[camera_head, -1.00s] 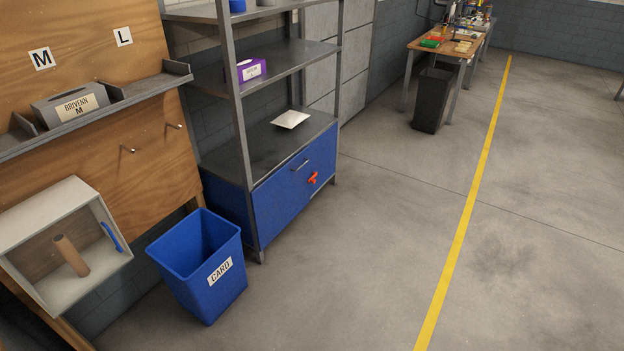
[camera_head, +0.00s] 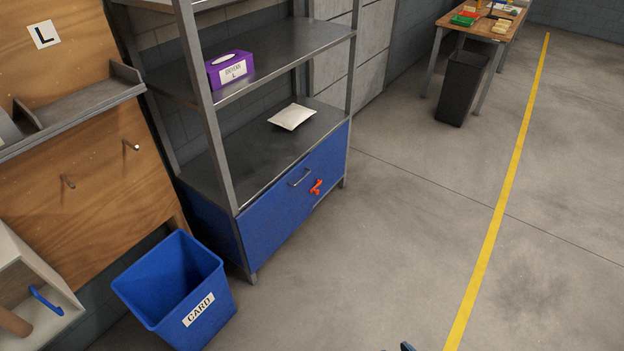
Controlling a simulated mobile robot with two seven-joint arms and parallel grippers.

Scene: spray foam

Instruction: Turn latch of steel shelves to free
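The steel shelves (camera_head: 222,150) stand against the wall left of centre, with a blue cabinet front (camera_head: 270,215) at the bottom. The red-orange latch (camera_head: 316,187) sits on that blue front, toward its right side. A metal bar handle (camera_head: 300,177) is just left of the latch. The blue front looks closed. Neither gripper can be made out; only a small dark and blue piece, probably mine, shows at the bottom edge.
A blue CARD bin (camera_head: 175,290) stands on the floor at the shelves' left front corner. A white packet (camera_head: 292,117) and a purple box (camera_head: 229,70) lie on the shelves. A dark bin (camera_head: 461,90) stands by the far table (camera_head: 478,28). The floor before the latch is clear.

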